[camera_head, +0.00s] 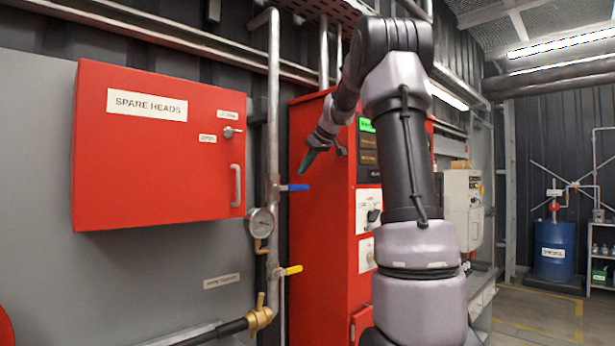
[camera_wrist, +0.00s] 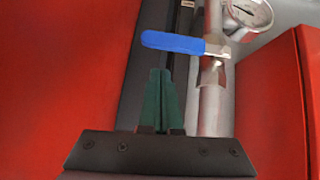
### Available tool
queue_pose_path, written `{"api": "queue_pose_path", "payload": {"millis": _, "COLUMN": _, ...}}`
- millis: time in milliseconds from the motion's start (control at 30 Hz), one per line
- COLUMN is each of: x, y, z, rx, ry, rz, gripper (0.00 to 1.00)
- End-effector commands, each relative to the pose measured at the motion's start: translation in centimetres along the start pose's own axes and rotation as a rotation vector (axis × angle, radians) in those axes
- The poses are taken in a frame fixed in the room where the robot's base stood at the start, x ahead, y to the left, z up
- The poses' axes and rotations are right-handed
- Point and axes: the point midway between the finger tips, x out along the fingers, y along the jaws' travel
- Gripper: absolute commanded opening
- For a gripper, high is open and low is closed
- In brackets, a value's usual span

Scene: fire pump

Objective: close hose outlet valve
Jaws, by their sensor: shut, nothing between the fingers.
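A blue lever handle (camera_head: 294,187) sticks out sideways to the right from the vertical pipe (camera_head: 273,140). In the wrist view the blue handle (camera_wrist: 173,42) lies across the picture ahead of my fingertips, joined to the pipe (camera_wrist: 213,105) at its right end. Lower on the pipe is a yellow lever handle (camera_head: 291,270), also pointing right. A brass fitting (camera_head: 260,318) with a dark hose is at the bottom. My gripper (camera_head: 307,165) is just above the blue handle in the head view. Its green fingers (camera_wrist: 160,75) are together and empty, apparently apart from the handle.
A pressure gauge (camera_head: 262,222) sits on the pipe between the two handles. The red SPARE HEADS cabinet (camera_head: 155,150) is left of the pipe, and a tall red cabinet (camera_head: 318,240) stands to the right. The gap between them is narrow.

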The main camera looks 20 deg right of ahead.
Motion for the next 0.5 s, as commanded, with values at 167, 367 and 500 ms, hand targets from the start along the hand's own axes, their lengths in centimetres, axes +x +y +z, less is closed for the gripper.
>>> {"api": "queue_pose_path", "payload": {"millis": 167, "x": -3.4, "y": -0.4, "z": -0.8, "rx": -0.001, "ry": 0.002, "rz": 0.003, "gripper": 0.00}}
{"api": "queue_pose_path", "payload": {"millis": 367, "x": -7.3, "y": -0.1, "z": -0.8, "rx": 0.000, "ry": 0.001, "rz": 0.003, "gripper": 0.00}}
{"api": "queue_pose_path", "payload": {"millis": 500, "x": -9.4, "y": -0.1, "z": -0.8, "rx": 0.000, "ry": 0.001, "rz": 0.001, "gripper": 0.00}}
